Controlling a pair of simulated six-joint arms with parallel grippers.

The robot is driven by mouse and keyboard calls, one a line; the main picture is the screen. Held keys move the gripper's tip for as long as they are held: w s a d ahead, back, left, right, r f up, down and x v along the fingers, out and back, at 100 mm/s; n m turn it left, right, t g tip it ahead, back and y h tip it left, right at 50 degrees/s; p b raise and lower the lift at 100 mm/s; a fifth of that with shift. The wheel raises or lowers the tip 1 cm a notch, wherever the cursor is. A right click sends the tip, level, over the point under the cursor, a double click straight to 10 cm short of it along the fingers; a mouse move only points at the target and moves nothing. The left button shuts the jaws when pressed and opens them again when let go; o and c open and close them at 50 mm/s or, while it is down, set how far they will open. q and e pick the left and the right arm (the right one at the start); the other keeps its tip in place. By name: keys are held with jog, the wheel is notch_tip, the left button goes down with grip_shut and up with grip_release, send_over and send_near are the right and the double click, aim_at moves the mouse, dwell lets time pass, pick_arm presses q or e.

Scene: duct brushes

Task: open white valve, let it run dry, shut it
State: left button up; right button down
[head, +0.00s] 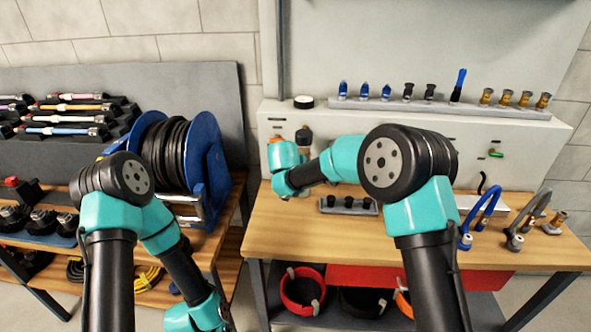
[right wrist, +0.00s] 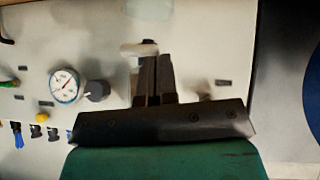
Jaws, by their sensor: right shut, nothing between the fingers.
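A white, slightly blurred handle (right wrist: 139,48), which looks like the white valve, shows on the pale panel in the right wrist view. My right gripper (right wrist: 157,60) is shut and empty, its dark fingertips close to this handle. I cannot tell whether they touch it. In the head view my right wrist hides the gripper and that part of the panel. A pressure gauge (right wrist: 64,85) and a black knob (right wrist: 97,90) sit beside the fingers. My left arm hangs low at the left of the head view, its gripper out of frame.
The pale panel (head: 400,150) stands at the back of the wooden bench (head: 275,235). A row of nozzles (head: 407,92) lines its top ledge. A small black holder (head: 348,206) and bent hoses (head: 487,215) stand on the bench. A blue hose reel (head: 208,150) stands left.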

jog(key=shift+a+f+h, duration=0.1)
jog(key=shift+h, duration=0.2)
jog(key=f+n+h, duration=0.1)
jog(key=n+h, duration=0.1)
jog(key=h, duration=0.1)
jog(key=f+n+t+h, duration=0.1)
jog(key=n+h, duration=0.1)
jog(key=h, duration=0.1)
jog(key=f+n+t+h, duration=0.1)
jog(key=f+n+h, duration=0.1)
jog(key=h, duration=0.1)
jog(key=shift+a+n+h, duration=0.35)
jog(key=shift+n+h, duration=0.05)
dwell(0.7)
jog(key=shift+d+f, duration=0.1)
jog(key=shift+f, duration=0.1)
dwell(0.3)
dwell(0.5)
jog(key=w+a+f+v, duration=0.1)
jog(key=w+a+v, duration=0.1)
jog(key=v, duration=1)
jog(key=shift+s+a+f, duration=0.25)
jog(key=shift+s+a, duration=0.05)
